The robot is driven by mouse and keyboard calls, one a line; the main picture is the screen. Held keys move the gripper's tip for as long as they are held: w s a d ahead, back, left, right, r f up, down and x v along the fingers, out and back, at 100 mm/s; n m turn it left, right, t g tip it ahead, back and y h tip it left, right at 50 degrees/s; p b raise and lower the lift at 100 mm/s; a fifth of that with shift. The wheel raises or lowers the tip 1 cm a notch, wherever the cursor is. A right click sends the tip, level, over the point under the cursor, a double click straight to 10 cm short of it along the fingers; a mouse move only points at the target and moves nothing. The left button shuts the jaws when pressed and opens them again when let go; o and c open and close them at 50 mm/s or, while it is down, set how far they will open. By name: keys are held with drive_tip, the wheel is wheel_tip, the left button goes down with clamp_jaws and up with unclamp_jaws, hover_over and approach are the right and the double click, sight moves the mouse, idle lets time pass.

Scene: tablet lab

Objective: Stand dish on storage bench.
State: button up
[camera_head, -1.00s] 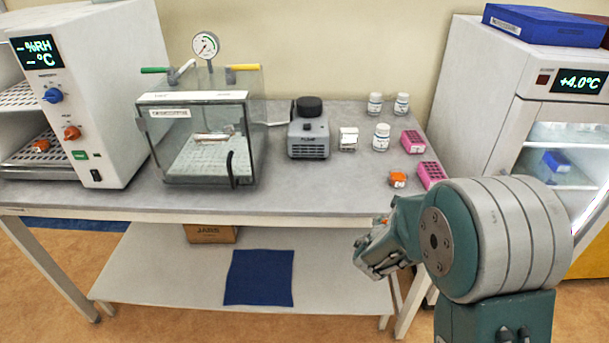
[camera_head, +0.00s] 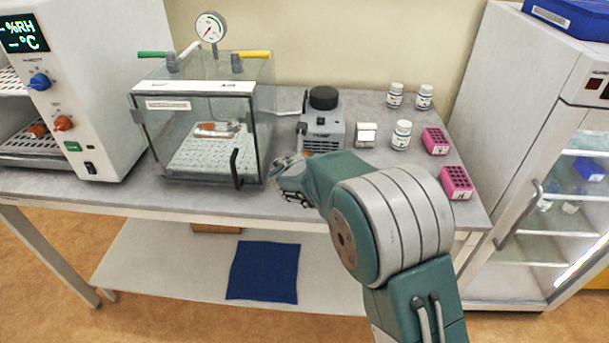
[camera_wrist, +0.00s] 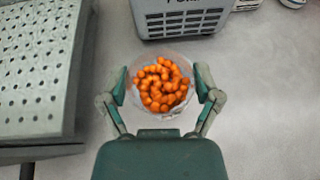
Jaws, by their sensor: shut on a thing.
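A round clear dish (camera_wrist: 161,86) filled with orange beads sits between the two fingers of my gripper (camera_wrist: 162,92), which is shut on its sides. In the head view my gripper (camera_head: 291,186) is over the front part of the grey bench (camera_head: 215,203), just right of the glass chamber. The dish cannot be made out in the head view. In the wrist view the grey bench top (camera_wrist: 255,110) lies below the dish; I cannot tell whether they touch.
The glass chamber (camera_head: 205,150) stands close to the left of my gripper, with a gauge on top. A grey pump (camera_head: 322,130) is behind. White jars (camera_head: 401,135) and pink racks (camera_head: 435,141) stand to the right. A blue cloth (camera_head: 264,271) lies on the lower shelf.

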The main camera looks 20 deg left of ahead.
wheel_tip(320, 180, down, 2)
drive_tip(key=shift+f, duration=0.2)
drive_tip(key=f, duration=0.3)
drive_tip(key=shift+d+f, duration=0.15)
drive_tip(key=shift+d, duration=0.05)
drive_tip(key=shift+a+f, duration=0.1)
drive_tip(key=shift+f, duration=0.15)
drive_tip(key=o, duration=1)
drive_tip(key=shift+c, duration=0.2)
